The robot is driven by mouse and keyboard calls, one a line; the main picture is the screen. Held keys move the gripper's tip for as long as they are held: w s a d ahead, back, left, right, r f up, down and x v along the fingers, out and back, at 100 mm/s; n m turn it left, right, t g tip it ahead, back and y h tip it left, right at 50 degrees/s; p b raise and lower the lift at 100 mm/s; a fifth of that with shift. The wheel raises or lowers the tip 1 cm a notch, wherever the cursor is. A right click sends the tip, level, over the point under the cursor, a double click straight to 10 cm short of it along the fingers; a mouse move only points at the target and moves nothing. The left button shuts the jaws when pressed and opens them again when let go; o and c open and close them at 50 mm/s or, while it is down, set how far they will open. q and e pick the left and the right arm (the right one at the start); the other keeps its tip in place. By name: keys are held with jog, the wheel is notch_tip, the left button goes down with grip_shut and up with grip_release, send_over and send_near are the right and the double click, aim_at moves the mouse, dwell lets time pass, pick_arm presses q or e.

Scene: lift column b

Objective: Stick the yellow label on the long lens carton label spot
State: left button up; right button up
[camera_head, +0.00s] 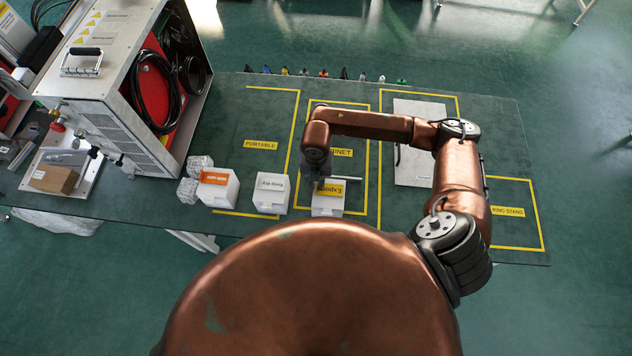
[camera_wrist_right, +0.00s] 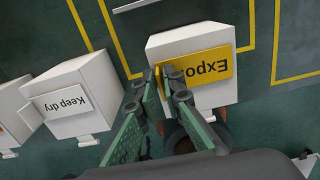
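The yellow label (camera_head: 331,190), reading "Export", lies on top of a white block (camera_head: 327,211), the rightmost of three in a row. In the right wrist view the yellow label (camera_wrist_right: 208,66) fills much of the top of its white block (camera_wrist_right: 190,40). My right gripper (camera_head: 322,184) is over that block. In the wrist view its two fingertips (camera_wrist_right: 167,74) are close together at the label's left edge; whether they pinch it is unclear. A brown carton (camera_head: 53,179) lies at the far left; I cannot tell whether it is the long lens carton. My left gripper is not in view.
A white block with a white "Keep dry" label (camera_head: 270,184) and one with an orange label (camera_head: 214,178) stand to the left. A large open-sided metal case (camera_head: 110,110) is at back left. Small coloured items line the green table's back edge.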

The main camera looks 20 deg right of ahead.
jog(key=o, duration=0.4)
notch_tip(320, 180, up, 12)
jog(key=shift+r, duration=0.1)
dwell(0.5)
dwell(0.4)
